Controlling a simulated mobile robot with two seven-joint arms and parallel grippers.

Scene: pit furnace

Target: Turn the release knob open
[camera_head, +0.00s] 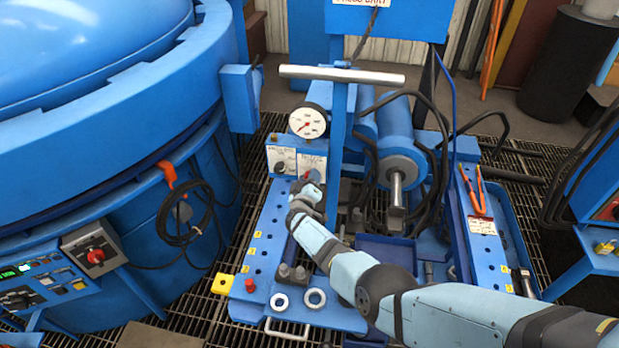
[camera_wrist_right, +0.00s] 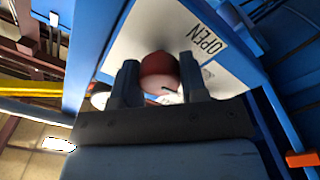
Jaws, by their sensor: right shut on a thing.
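The release knob (camera_head: 312,175) is a small red knob on a white label plate on the blue press block, below the pressure gauge. In the wrist view the round red knob (camera_wrist_right: 159,68) sits between the two dark fingers of my right gripper (camera_wrist_right: 160,82). In the head view my right gripper (camera_head: 308,187) reaches the knob from the front and hides part of it. It is shut on the knob. The word OPEN (camera_wrist_right: 207,40) is printed on the plate beside the knob. My left gripper is not in view.
A dark knob (camera_head: 281,166) with its own label sits just left. The white gauge (camera_head: 308,121) and a long grey crossbar (camera_head: 341,75) are above. Hoses (camera_head: 430,120) and a cylinder (camera_head: 396,140) stand to the right. The large blue furnace (camera_head: 100,130) fills the left.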

